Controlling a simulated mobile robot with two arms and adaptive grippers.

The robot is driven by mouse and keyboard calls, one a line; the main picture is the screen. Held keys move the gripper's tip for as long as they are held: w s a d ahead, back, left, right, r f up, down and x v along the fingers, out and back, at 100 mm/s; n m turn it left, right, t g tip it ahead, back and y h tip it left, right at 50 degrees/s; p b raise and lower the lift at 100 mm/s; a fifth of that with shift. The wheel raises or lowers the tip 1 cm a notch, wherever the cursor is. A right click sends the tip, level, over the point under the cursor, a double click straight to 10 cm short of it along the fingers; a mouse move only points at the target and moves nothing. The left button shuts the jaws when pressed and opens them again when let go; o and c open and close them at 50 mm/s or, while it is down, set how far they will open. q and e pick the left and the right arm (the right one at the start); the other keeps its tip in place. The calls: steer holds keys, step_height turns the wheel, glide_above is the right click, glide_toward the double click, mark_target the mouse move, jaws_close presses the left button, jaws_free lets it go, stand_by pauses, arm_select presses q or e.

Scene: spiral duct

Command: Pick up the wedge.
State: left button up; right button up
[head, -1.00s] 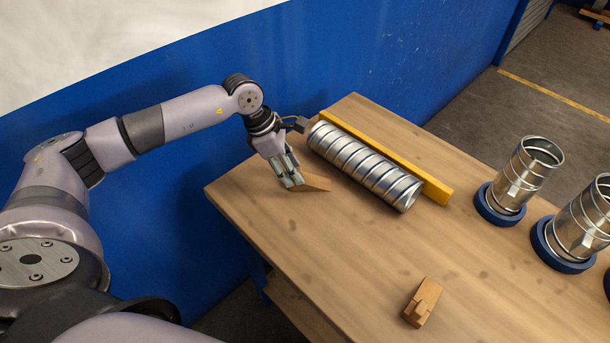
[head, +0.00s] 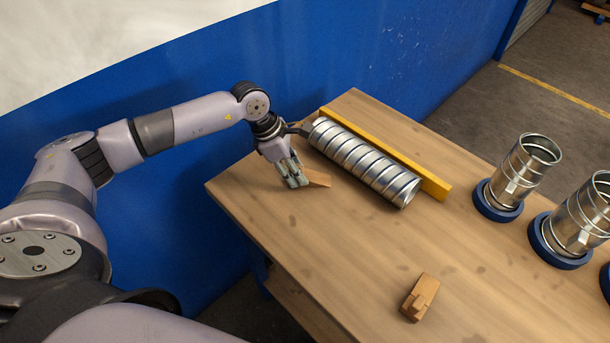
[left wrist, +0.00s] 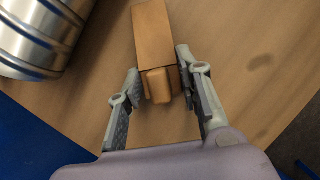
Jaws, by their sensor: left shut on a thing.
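A light brown wooden wedge (head: 319,179) is at the left part of the table, beside the near side of the spiral duct. My left gripper (head: 297,181) points down at its left end and is shut on it. In the left wrist view, the wedge (left wrist: 155,35) has a small block at its near end, and this block sits between the two fingers of the gripper (left wrist: 160,88). I cannot tell whether the wedge touches the table. A second wooden wedge (head: 420,297) lies apart near the table's front. My right gripper is not in view.
The ribbed metal duct (head: 365,163) lies along a yellow rail (head: 385,155), close to the gripper; it also shows in the left wrist view (left wrist: 40,35). Metal duct pieces (head: 519,170) stand in blue rings at right. The wooden table (head: 290,235) is clear in the middle.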

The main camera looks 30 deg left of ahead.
arm_select(q)
steer(key=shift+r, duration=0.1)
jaws_close()
steer(key=shift+r, duration=0.5)
step_height(320, 180, up, 17)
steer(key=b, duration=0.4)
steer(key=f+n+p, duration=0.3)
steer(key=f+n+t+y+p, duration=0.1)
steer(key=f+n+p, duration=0.1)
steer(key=f+p, duration=0.2)
steer(key=d+f+n+t+y+p, duration=0.1)
steer(key=f+n+p, duration=0.2)
steer(key=f, duration=0.1)
steer(key=shift+s+f+n, duration=0.1)
steer(key=shift+f+n, duration=0.15)
steer(key=shift+n, duration=0.05)
steer(key=shift+s+f+y, duration=0.1)
steer(key=shift+f+y, duration=0.2)
steer(key=shift+f, duration=0.05)
